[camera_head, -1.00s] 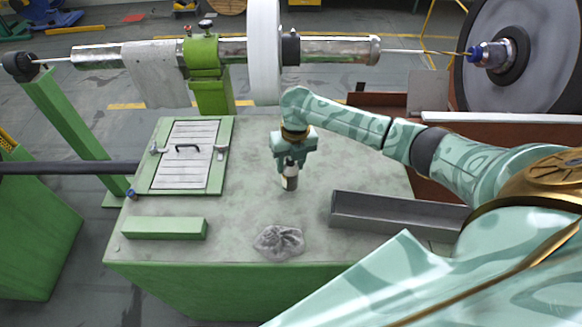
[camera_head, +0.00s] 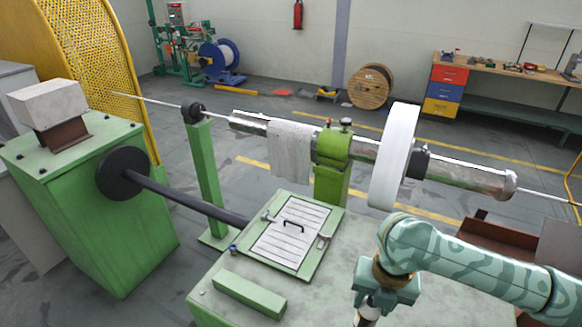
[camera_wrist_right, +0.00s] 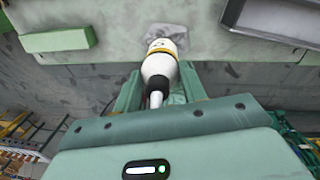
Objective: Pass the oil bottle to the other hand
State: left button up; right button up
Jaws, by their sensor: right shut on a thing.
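The oil bottle (camera_head: 366,316) is partly in view at the bottom edge of the head view, below my right gripper (camera_head: 384,296). The right wrist view shows the bottle (camera_wrist_right: 159,68) with a white body, a yellow band and a dark spout toward the camera. It sits between the fingers of my right gripper (camera_wrist_right: 160,90), which are shut on it. The bottle is over the green machine table (camera_head: 335,270); whether it touches the top cannot be told. My left gripper is in neither view.
A hatch with slats (camera_head: 270,250) and a green block (camera_head: 249,295) are on the table. A grey rag (camera_wrist_right: 180,33) and a metal tray (camera_wrist_right: 265,22) show in the wrist view. The strander tube with its white wheel (camera_head: 395,150) runs behind the table.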

aim_at(373, 323)
jog(key=m, duration=0.3)
jog(key=s+m, duration=0.1)
jog(key=m, duration=0.2)
jog(key=s+m, duration=0.1)
jog(key=m, duration=0.2)
jog(key=shift+a+f+m+t+h, duration=0.15)
jog(key=shift+a+m+t+h, duration=0.15)
jog(key=shift+m, duration=0.1)
jog(key=shift+s+a+f+m, duration=0.1)
jog(key=shift+s+m, duration=0.1)
jog(key=shift+m, duration=0.4)
jog(key=shift+s+f+m, duration=0.1)
jog(key=shift+s+m, duration=0.1)
jog(key=shift+m, duration=0.4)
jog(key=f+m+b, duration=0.2)
jog(key=m+b, duration=0.4)
jog(key=w+d+f+m+h+b, duration=0.1)
jog(key=f+m+b, duration=0.2)
jog(key=m+b, duration=0.3)
jog(key=d+f+m+g+b, duration=0.1)
jog(key=f+m+b, duration=0.2)
jog(key=m+b, duration=0.4)
jog(key=shift+w+d, duration=0.1)
jog(key=shift+w, duration=0.2)
jog(key=shift+w+r, duration=0.15)
jog(key=shift+w, duration=0.05)
jog(key=shift+w+r, duration=0.1)
jog(key=shift+r, duration=0.1)
